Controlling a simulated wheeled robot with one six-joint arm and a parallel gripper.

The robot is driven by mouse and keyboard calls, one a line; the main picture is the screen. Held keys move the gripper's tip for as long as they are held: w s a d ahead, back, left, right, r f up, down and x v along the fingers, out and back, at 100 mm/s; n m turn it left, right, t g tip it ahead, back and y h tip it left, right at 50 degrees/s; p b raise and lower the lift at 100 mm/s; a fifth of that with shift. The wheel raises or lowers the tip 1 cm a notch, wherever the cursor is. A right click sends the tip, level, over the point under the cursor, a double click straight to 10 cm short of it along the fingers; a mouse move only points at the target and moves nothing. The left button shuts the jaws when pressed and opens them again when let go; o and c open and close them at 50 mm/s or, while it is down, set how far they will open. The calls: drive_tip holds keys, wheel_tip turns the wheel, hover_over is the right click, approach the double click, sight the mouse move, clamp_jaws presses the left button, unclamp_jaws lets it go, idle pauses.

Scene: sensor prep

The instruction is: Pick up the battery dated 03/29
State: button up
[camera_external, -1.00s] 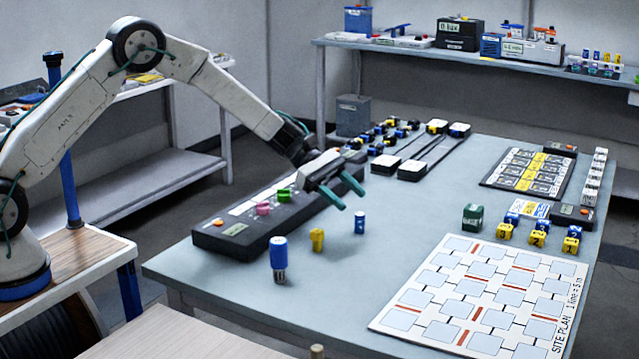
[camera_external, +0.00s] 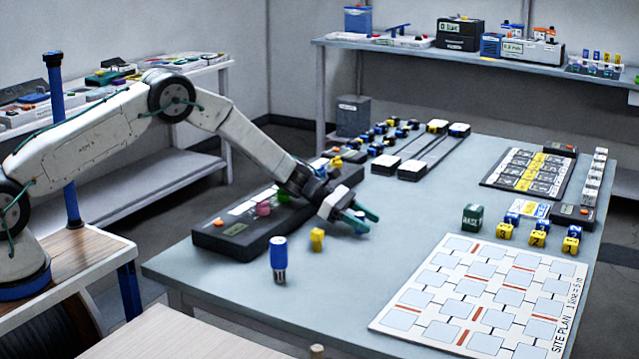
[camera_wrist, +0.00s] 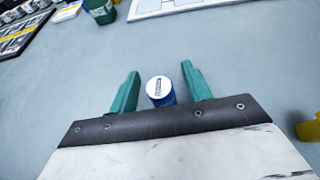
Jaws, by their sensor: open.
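A small blue battery with a white top (camera_wrist: 158,88) stands upright in the wrist view. The print on its top is too small to read. My gripper (camera_wrist: 160,69) is open, with one green finger on each side of this battery and a visible gap to both. In the external view the gripper (camera_external: 368,222) is low over the table and its fingers partly hide the battery (camera_external: 362,231). A larger blue and silver cylinder (camera_external: 279,260) stands upright to the left; no date is readable on it.
A yellow block (camera_external: 317,240) stands just left of my gripper. A long dark tester (camera_external: 235,230) lies behind it with pink and green pieces. A white site plan sheet (camera_external: 480,300) lies to the right. The table between is clear.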

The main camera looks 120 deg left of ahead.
drive_tip(key=shift+w+f, duration=0.15)
drive_tip(key=shift+w, duration=0.05)
clamp_jaws()
